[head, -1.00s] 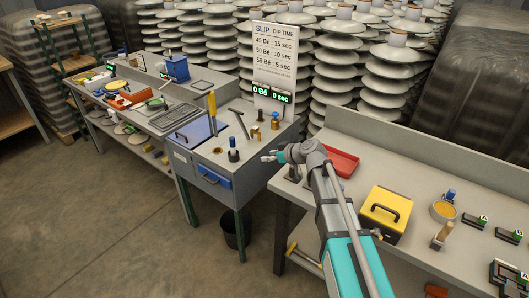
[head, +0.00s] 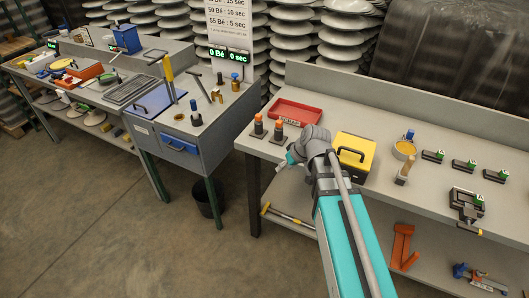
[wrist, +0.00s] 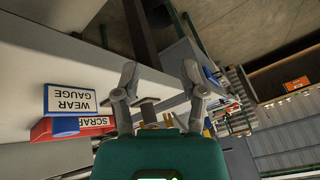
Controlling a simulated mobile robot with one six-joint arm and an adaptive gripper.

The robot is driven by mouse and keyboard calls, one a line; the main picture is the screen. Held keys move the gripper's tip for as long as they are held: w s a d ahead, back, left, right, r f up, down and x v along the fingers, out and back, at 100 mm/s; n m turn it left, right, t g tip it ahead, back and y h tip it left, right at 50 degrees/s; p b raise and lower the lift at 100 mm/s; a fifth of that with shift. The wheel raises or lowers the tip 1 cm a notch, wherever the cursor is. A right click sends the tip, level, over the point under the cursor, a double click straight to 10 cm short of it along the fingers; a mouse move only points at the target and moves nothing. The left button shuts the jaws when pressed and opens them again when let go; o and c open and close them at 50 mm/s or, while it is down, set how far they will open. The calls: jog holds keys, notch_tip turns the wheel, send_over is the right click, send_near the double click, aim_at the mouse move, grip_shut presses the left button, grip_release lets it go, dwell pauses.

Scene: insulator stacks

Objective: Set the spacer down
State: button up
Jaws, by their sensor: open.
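My gripper (head: 291,157) is low at the bench's front edge in the head view, left of the yellow box. In the wrist view its two grey fingers (wrist: 162,82) are spread apart. I see nothing clearly held between them. A short grey piece shows low between the fingers, and I cannot tell whether it is part of my gripper. I cannot pick out the spacer for certain in either view. My wrist hides part of the bench front in the head view.
A grey cabinet (head: 205,140) stands left, across a floor gap.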

jog(key=s+d+f+m+g+h+b, duration=0.1)
jog(key=s+d+f+m+h, duration=0.1)
jog(key=s+d, duration=0.3)
jog(key=s+d+f+m+g+h+b, duration=0.1)
jog(key=s+d+f+m, duration=0.3)
jog(key=d, duration=0.6)
jog(key=shift+s+h+b, duration=0.55)
jog(key=shift+s+h, duration=0.15)
jog(key=shift+h, duration=0.2)
jog(key=shift+d, duration=0.1)
